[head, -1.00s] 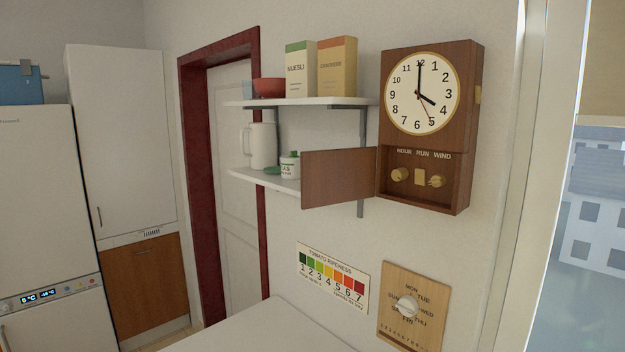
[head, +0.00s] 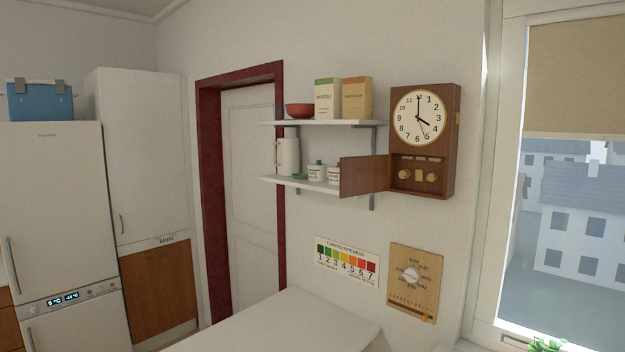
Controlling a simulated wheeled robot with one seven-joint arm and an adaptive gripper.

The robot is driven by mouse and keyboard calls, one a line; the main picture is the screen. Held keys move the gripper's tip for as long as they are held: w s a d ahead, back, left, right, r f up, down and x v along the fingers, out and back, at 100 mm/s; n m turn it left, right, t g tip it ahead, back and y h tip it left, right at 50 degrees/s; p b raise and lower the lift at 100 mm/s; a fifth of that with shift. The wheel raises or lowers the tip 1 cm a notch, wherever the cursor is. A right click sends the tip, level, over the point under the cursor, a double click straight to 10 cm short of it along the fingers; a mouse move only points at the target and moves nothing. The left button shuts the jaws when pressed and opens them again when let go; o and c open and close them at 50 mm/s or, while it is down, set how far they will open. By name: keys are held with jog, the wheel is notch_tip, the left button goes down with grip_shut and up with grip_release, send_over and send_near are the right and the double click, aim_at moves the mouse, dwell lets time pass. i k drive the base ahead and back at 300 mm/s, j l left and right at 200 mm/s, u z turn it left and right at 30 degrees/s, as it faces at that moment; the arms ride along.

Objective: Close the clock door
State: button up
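The wall clock (head: 453,150) is a brown wooden case with a round white dial (head: 420,117), hung on the wall right of centre in the head view. Its small lower door (head: 364,176) stands open, swung out to the left on the left side of the case. The open compartment shows brass-coloured knobs (head: 431,177) and a small plate between them. The door partly covers the lower shelf behind it. My gripper is not in view.
Two white shelves (head: 300,123) left of the clock hold boxes, a red bowl, a white jug and jars. A white table top (head: 280,325) lies below. A wooden day dial (head: 413,300) and ripeness chart (head: 346,262) hang under the clock. A window is at right.

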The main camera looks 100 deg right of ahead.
aim_at(358, 174)
jog(key=i+j+z, duration=0.15)
jog(key=i, duration=0.25)
jog(key=i+j+z, duration=0.1)
jog(key=i+j, duration=0.15)
jog(key=i+l+z, duration=0.1)
jog(key=i+z, duration=0.45)
jog(key=z, duration=0.3)
jog(key=i+z, duration=0.4)
jog(key=i+j+z, duration=0.15)
jog(key=z, duration=0.25)
jog(key=i+z, duration=0.15)
jog(key=z, duration=0.35)
jog(key=i+z, duration=0.15)
jog(key=z, duration=0.3)
jog(key=i+j+z, duration=0.1)
jog(key=z, duration=0.4)
jog(key=i+j+z, duration=0.15)
jog(key=z, duration=0.3)
jog(key=i+j+z, duration=0.1)
jog(key=z, duration=0.4)
jog(key=i+j+z, duration=0.2)
jog(key=z, duration=0.25)
jog(key=i+j+z, duration=0.15)
jog(key=z, duration=0.3)
jog(key=j, duration=0.1)
